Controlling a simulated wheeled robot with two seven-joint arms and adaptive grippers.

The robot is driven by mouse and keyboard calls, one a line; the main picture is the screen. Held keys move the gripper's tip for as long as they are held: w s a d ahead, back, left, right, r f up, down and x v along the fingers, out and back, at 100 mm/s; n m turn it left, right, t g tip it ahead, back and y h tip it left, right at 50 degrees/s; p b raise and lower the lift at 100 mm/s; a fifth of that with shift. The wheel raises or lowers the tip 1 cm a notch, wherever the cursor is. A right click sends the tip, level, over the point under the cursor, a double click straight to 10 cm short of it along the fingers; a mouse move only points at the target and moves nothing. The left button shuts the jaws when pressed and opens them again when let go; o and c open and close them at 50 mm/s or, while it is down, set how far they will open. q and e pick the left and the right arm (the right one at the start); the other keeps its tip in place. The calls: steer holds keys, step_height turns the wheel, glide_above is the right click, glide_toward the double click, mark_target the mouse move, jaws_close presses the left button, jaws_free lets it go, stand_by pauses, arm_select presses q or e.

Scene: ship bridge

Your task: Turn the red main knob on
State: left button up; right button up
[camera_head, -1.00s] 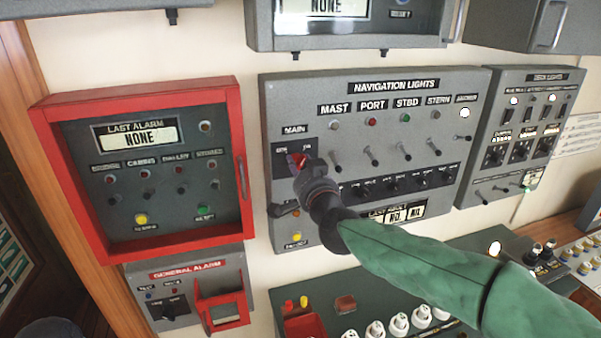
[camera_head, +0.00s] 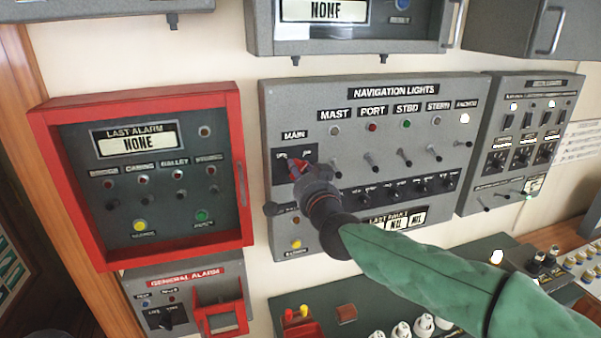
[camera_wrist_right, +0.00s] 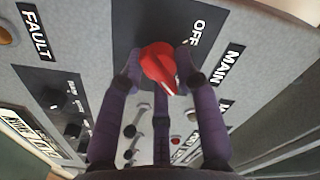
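The red main knob (camera_head: 294,169) sits on a dark plate under the MAIN label, at the left of the grey navigation lights panel (camera_head: 330,100). My right gripper (camera_head: 303,173) is at the knob and partly covers it. In the right wrist view, the purple fingers stand on both sides of the red knob (camera_wrist_right: 158,65) and appear to touch it; a third finger lies below it. The knob's white mark points down and to the right there, away from the OFF label. The other position label is hidden there by a finger. My left gripper is not in view.
A red-framed alarm panel (camera_head: 240,120) is to the left, with a general alarm box (camera_head: 200,272) below. Small toggle switches (camera_head: 370,160) stick out to the right of the knob. A deck lights panel (camera_head: 530,85) is further right. A console (camera_head: 350,285) stands below.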

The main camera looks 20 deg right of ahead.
steer(key=o, duration=0.3)
steer(key=shift+o, duration=0.2)
steer(key=s, duration=1.2)
steer(key=shift+d, duration=0.2)
